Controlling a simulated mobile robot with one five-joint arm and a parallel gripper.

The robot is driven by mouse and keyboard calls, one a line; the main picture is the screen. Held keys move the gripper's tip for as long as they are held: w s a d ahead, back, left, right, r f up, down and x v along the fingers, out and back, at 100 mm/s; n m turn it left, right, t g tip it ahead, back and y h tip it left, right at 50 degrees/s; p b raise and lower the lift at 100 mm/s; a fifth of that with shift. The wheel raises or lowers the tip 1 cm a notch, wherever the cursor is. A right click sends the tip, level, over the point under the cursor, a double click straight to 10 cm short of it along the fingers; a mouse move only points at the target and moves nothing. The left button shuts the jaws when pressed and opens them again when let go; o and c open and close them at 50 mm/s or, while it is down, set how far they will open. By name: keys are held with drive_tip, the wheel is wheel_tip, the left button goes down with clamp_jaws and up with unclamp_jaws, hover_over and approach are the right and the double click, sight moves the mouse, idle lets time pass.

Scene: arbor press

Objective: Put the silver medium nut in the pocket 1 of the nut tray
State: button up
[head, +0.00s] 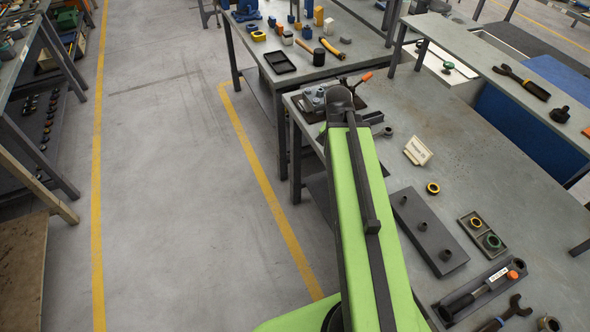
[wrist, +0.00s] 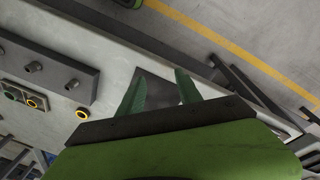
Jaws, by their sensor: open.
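My gripper (wrist: 158,78) is open, its two green fingers apart with nothing clearly held between them in the wrist view. In the head view my arm hides it. A small dark tray with two pockets (head: 469,230) lies on the right bench and looks like the nut tray. One pocket holds a yellowish ring-shaped nut (head: 476,222), the other a green one (head: 491,241). This tray also shows at the left of the wrist view (wrist: 43,104), away from the fingers. A grey ring-shaped piece (head: 388,131) lies near the far end of the bench; I cannot tell whether it is the silver medium nut.
A dark block with three posts (head: 410,213) lies beside the tray. A yellow ring (head: 433,188) and a white card (head: 418,151) lie nearby. The bench's right middle is clear.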

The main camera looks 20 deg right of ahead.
drive_tip(key=w+a+f+n+b, duration=0.1)
drive_tip(key=a+n, duration=0.4)
drive_tip(key=a, duration=0.5)
drive_tip(key=w+a+f+n+y+b, duration=0.1)
drive_tip(key=a+n, duration=0.3)
drive_tip(key=a, duration=0.7)
drive_tip(key=shift+w+f+n, duration=0.2)
drive_tip(key=shift+f+n, duration=0.05)
drive_tip(key=shift+n, duration=0.15)
drive_tip(key=shift+c, duration=0.5)
